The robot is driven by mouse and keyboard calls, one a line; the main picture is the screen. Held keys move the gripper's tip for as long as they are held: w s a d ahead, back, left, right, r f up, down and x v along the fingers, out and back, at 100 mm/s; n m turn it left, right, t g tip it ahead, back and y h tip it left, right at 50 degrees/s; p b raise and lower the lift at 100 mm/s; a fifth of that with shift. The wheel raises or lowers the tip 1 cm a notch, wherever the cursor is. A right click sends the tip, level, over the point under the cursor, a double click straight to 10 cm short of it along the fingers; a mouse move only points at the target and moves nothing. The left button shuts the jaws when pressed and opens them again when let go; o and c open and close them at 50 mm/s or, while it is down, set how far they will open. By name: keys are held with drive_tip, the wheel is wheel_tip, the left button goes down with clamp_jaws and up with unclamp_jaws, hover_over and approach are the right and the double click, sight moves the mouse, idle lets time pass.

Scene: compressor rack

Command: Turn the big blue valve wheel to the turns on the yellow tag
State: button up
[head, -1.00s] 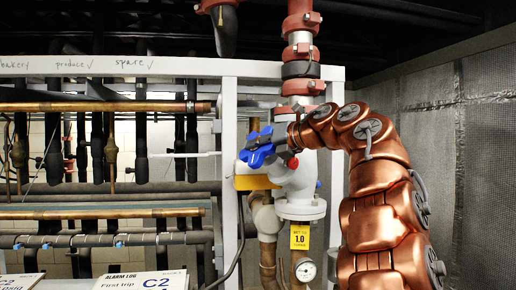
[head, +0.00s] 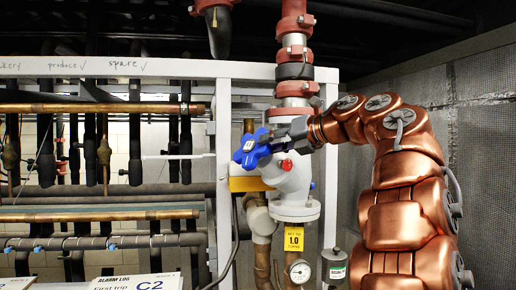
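The big blue valve wheel (head: 252,148) sits on the left side of the pale grey valve body (head: 292,180), seen at a slant with its lobes partly overlapping. My gripper (head: 276,132) is grey and reaches in from the right at the wheel's right edge. It overlaps the wheel in the picture; its fingertips are not clear, so I cannot tell whether it grips a lobe or is just beside it. The yellow tag (head: 294,239) hangs below the valve and reads 1.0 turns.
A white frame post (head: 224,160) stands just left of the wheel. A red cap (head: 287,165) is on the valve body. A pressure gauge (head: 300,271) and a grey canister (head: 334,266) are below. Red pipe fittings (head: 296,88) rise above. Alarm log sheets (head: 140,282) are at lower left.

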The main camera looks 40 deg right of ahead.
sight(257, 153)
drive_tip(key=shift+v, duration=2.65)
drive_tip(key=shift+w+a, duration=0.1)
drive_tip(key=shift+a, duration=0.05)
drive_tip(key=a+f+m+t+h+b, duration=0.4)
drive_tip(key=f+t+h+b, duration=0.25)
drive_tip(key=b, duration=0.55)
drive_tip(key=p+x, duration=0.4)
drive_tip(key=x, duration=0.8)
drive_tip(key=shift+a, duration=0.1)
clamp_jaws()
